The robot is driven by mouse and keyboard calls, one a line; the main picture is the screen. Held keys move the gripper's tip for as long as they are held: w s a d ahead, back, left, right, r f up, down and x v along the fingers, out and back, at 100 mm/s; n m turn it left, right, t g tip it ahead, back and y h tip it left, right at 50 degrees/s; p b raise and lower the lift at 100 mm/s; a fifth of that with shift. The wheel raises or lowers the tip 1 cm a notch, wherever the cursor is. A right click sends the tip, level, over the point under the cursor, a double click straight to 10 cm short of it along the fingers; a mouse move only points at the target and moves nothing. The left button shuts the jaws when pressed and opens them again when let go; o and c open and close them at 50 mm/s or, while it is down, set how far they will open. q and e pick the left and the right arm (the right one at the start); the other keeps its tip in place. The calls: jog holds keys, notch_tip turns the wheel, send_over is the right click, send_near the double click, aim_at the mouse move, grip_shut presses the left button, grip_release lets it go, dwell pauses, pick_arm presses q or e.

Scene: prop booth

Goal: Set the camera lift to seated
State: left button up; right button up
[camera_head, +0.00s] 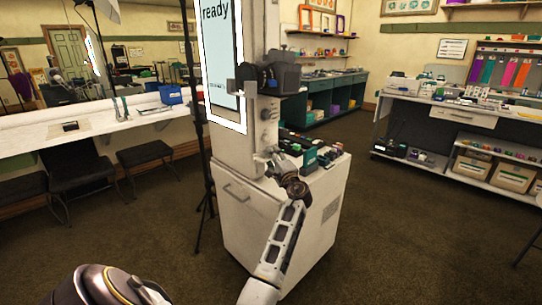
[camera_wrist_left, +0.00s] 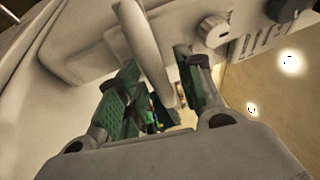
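A white photo kiosk column (camera_head: 236,150) stands on a white cabinet, with a lit screen (camera_head: 218,60) reading "ready". A black camera (camera_head: 270,78) is mounted on the column's right side, with a small knob below it. My left gripper (camera_head: 279,164) is at the column's side below the camera. In the left wrist view, a pale lever (camera_wrist_left: 148,45) passes between the green-padded fingers of this gripper (camera_wrist_left: 158,88). The fingers look apart, with slim gaps beside the lever. A round knob (camera_wrist_left: 212,31) is to the right. The right gripper is not in view.
Small dark and green items (camera_head: 318,152) crowd the cabinet top just right of the gripper. A black stand pole (camera_head: 194,110) is left of the column. A white counter (camera_head: 100,124) with stools is further left.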

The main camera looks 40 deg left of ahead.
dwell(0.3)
pick_arm(q)
grip_shut()
dwell(0.3)
